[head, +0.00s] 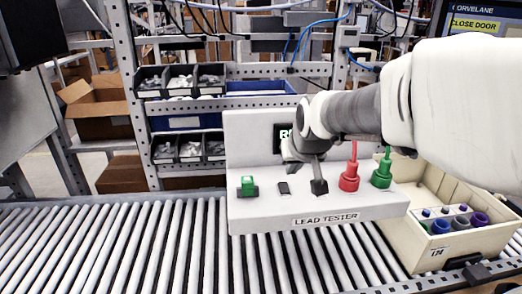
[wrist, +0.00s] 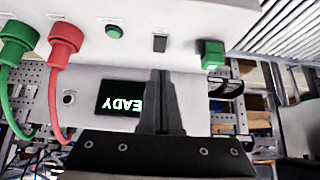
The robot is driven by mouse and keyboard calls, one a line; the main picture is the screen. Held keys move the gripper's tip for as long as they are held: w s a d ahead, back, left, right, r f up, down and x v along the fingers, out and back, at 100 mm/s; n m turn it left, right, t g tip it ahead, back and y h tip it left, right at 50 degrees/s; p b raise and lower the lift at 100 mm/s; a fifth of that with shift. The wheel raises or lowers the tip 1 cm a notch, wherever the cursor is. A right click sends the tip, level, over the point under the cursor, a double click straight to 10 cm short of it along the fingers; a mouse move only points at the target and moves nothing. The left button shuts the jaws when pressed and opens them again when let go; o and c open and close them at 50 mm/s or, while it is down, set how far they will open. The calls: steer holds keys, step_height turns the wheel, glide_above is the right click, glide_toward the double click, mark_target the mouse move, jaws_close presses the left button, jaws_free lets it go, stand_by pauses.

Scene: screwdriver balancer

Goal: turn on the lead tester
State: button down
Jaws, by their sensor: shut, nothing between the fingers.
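The lead tester (head: 290,212) is a white box with an upright back panel. A round green button (wrist: 113,32) shows only in the wrist view. My gripper (head: 319,188) is shut and empty, pointing down over the deck between black switch and red plug.
A red plug (head: 349,178) and a green plug (head: 382,174) stand upright on the tester's right side, close to my gripper. A cream bin (head: 450,250) with colored items is at the right. The roller conveyor (head: 120,235) is clear at left. Shelves with bins stand behind.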

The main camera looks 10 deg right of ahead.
steer(key=shift+s+r, duration=0.65)
steer(key=shift+s, duration=0.2)
steer(key=shift+s+r, duration=0.65)
steer(key=shift+s, duration=0.2)
